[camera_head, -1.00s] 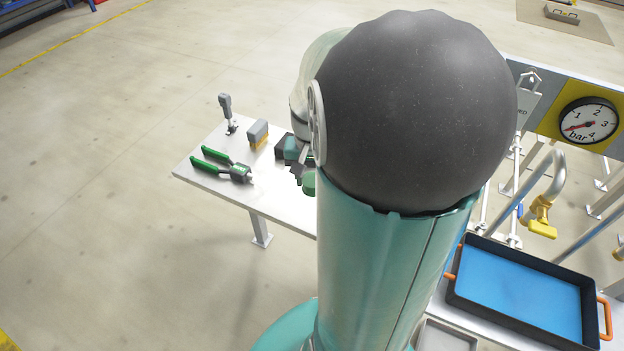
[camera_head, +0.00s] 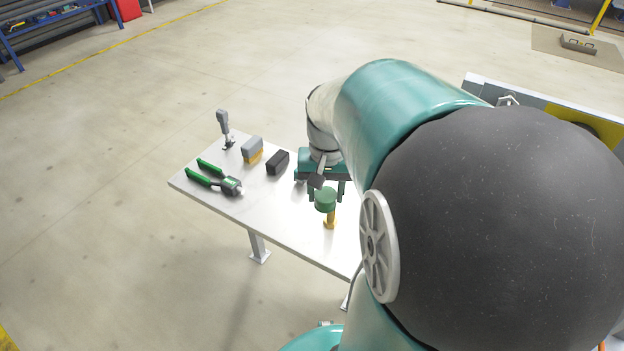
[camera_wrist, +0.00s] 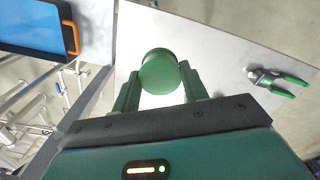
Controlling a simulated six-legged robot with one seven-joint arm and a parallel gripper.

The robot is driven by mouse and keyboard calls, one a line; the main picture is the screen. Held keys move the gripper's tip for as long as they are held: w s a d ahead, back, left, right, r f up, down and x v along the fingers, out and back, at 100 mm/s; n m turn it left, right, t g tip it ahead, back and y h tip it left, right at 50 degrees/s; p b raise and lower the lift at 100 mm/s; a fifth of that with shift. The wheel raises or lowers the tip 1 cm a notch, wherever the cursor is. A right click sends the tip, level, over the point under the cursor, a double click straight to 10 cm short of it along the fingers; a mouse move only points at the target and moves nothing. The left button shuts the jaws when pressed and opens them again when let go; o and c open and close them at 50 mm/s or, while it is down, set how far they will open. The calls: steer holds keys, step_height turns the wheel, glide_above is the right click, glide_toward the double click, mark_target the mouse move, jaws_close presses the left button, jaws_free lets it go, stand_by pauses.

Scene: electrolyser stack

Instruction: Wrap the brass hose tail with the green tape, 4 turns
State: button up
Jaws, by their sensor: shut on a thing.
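My gripper (camera_head: 326,194) is shut on the green tape (camera_head: 325,200), a round roll held between the two fingers above the table. The roll also shows between my fingers in the wrist view (camera_wrist: 159,72). The brass hose tail (camera_head: 329,221) stands upright on the table just below the tape in the head view. The roll overlaps its upper end, so I cannot tell whether they touch. I cannot make out the hose tail in the wrist view.
On the white table (camera_head: 285,215) lie green-handled pliers (camera_head: 216,180), a grey and yellow block (camera_head: 252,149), a black block (camera_head: 278,162) and a small upright grey tool (camera_head: 224,128). A blue-bottomed tray (camera_wrist: 35,28) is at the left in the wrist view. My arm hides the right side.

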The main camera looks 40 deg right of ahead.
mark_target(325, 208)
steer(key=shift+s+a+r, duration=0.1)
steer(key=shift+s+r, duration=0.05)
steer(key=shift+s, duration=0.2)
steer(key=shift+a, duration=0.1)
steer(key=shift+w, duration=0.35)
steer(key=shift+s, duration=0.3)
steer(key=shift+w+f, duration=0.25)
steer(key=shift+f, duration=0.5)
steer(key=shift+s+f, duration=0.15)
steer(key=shift+f, duration=4.95)
